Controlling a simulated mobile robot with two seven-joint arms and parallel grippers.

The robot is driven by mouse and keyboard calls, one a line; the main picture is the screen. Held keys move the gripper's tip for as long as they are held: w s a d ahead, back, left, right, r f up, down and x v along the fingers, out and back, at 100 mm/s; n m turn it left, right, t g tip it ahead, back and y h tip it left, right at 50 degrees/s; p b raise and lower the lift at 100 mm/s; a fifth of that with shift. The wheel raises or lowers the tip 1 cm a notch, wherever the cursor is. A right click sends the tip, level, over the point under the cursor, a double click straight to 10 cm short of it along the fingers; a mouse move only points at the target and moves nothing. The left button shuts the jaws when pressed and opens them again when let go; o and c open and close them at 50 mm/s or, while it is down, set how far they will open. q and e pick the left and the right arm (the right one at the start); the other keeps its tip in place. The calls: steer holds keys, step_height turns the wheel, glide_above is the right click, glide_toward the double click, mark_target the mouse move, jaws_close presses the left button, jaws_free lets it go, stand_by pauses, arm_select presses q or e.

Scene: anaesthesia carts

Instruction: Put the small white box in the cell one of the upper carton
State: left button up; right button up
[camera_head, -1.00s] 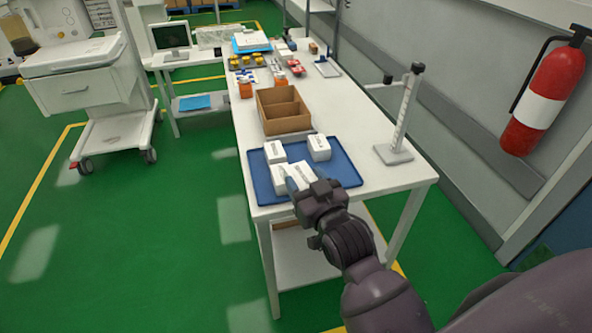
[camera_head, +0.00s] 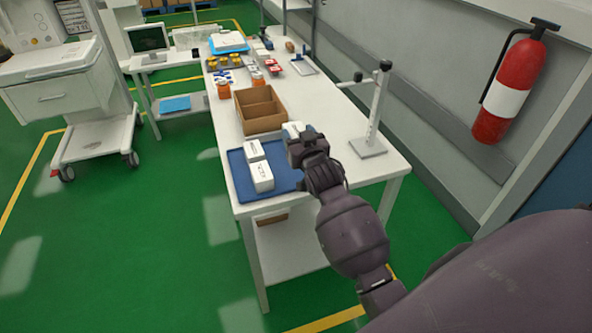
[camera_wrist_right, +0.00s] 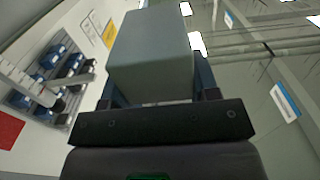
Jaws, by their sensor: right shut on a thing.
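The upper carton (camera_head: 265,125) is an open brown box with a divider, standing on the white table beyond the blue tray. My right gripper (camera_head: 298,136) is shut on a small white box (camera_head: 292,128), just to the right of the carton's near corner. In the right wrist view the held box (camera_wrist_right: 152,55) fills the space between the fingers and looks grey in shade. Two other white boxes, a farther one (camera_head: 254,150) and a nearer one (camera_head: 262,177), stand on the tray. My gripper hides the tray's right part. My left gripper is out of view.
The blue tray (camera_head: 240,183) lies at the table's near end. A grey stand with an upright post (camera_head: 372,125) is to the right of my gripper. Orange-labelled bottles (camera_head: 224,90) stand behind the carton. A lower carton (camera_head: 272,218) shows partly on the shelf below.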

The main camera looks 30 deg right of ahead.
step_height(320, 180, down, 7)
steer(key=shift+f+b, duration=0.15)
steer(key=shift+b, duration=0.45)
step_height(320, 180, down, 4)
steer(key=shift+f+b, duration=0.1)
steer(key=shift+b, duration=0.4)
steer(key=shift+f, duration=0.15)
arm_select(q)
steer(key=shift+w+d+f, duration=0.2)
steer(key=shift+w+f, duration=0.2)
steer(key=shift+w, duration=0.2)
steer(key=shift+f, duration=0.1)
arm_select(e)
steer(key=o, duration=1)
steer(key=shift+f, duration=0.1)
